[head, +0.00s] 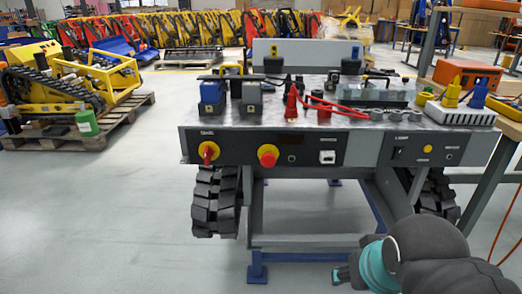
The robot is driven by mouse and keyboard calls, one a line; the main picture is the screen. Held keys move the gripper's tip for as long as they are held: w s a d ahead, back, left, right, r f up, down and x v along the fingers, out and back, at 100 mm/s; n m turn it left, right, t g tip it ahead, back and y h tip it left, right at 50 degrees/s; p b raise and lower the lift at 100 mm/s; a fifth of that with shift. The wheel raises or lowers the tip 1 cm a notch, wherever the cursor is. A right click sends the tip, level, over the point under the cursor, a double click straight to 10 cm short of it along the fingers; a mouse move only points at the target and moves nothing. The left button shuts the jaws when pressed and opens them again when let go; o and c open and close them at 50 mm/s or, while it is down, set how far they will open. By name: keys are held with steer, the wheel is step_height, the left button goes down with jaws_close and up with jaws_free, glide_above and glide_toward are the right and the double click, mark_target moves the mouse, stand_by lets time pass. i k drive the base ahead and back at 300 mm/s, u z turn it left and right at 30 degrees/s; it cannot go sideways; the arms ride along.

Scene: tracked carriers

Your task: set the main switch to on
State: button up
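The main switch (208,152) looks to be the red rotary handle on a yellow plate, at the left end of the dark front panel (340,148) of the tracked carrier. A small label sits above it, too small to read. The handle seems to stand upright or slightly tilted; I cannot tell its marked position. A red round button (267,155) on a yellow ring is to its right. My gripper (341,275) is low at the bottom right, below the panel and well apart from the switch. It is mostly hidden by my arm, so its fingers cannot be judged.
Blue and grey blocks (212,96), red cables (335,106) and other parts lie on the carrier's top. Black tracks (216,202) stand below at both sides. A workbench (505,125) is close at right. Floor (120,220) at front left is clear.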

mark_target(208, 151)
steer(key=k, duration=0.5)
steer(key=z, duration=0.9)
steer(key=i, duration=0.7)
steer(key=u, duration=1.55)
